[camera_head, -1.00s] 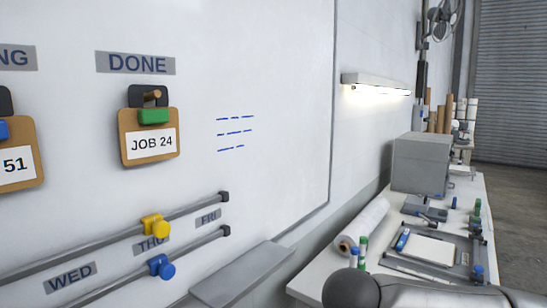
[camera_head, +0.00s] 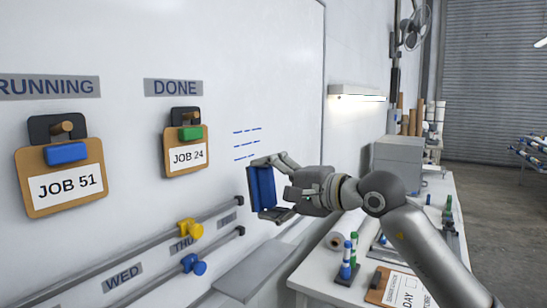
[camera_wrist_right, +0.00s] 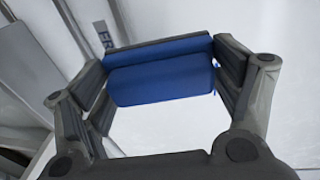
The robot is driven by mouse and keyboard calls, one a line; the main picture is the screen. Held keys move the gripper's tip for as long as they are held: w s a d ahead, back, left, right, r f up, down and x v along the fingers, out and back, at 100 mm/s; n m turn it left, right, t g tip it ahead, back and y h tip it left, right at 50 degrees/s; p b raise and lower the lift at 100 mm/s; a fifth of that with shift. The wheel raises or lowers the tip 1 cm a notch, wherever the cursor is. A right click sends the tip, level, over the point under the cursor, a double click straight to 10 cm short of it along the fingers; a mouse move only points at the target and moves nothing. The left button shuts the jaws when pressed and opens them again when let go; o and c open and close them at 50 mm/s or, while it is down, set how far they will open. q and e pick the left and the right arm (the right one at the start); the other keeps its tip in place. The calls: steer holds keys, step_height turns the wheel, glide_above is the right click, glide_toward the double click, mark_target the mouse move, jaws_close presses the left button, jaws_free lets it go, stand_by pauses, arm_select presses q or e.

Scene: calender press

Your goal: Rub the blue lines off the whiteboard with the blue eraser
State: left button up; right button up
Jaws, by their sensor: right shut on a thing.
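The whiteboard (camera_head: 290,70) fills the left and middle of the head view. Several short blue lines (camera_head: 247,143) are on it, right of the JOB 24 card. My right gripper (camera_head: 268,188) is shut on the blue eraser (camera_head: 261,188), just below the blue lines and in front of the board. In the right wrist view the eraser (camera_wrist_right: 160,82) lies across between the fingers of the gripper (camera_wrist_right: 158,75). I cannot tell whether the eraser touches the board. My left gripper is not in view.
Two grey rails (camera_head: 130,247) carry a yellow slider (camera_head: 189,229) and a blue slider (camera_head: 194,264). A grey ledge (camera_head: 255,270) juts out below the board. A workbench (camera_head: 320,275) with markers, a clipboard and a grey box (camera_head: 398,155) stands at right.

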steer(key=t, duration=0.2)
glide_toward(232, 155)
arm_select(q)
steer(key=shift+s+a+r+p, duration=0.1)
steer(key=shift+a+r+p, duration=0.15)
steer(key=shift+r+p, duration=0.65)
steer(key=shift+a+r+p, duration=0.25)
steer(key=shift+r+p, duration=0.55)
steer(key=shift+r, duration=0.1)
arm_select(e)
steer(key=shift+m+y, duration=0.3)
steer(key=shift+m, duration=0.1)
steer(key=shift+x, duration=2.3)
steer(key=shift+w+d+f, duration=0.1)
steer(key=shift+w+d, duration=0.1)
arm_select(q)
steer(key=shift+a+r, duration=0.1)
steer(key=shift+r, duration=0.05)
arm_select(e)
steer(key=shift+x, duration=0.95)
steer(key=shift+s, duration=0.1)
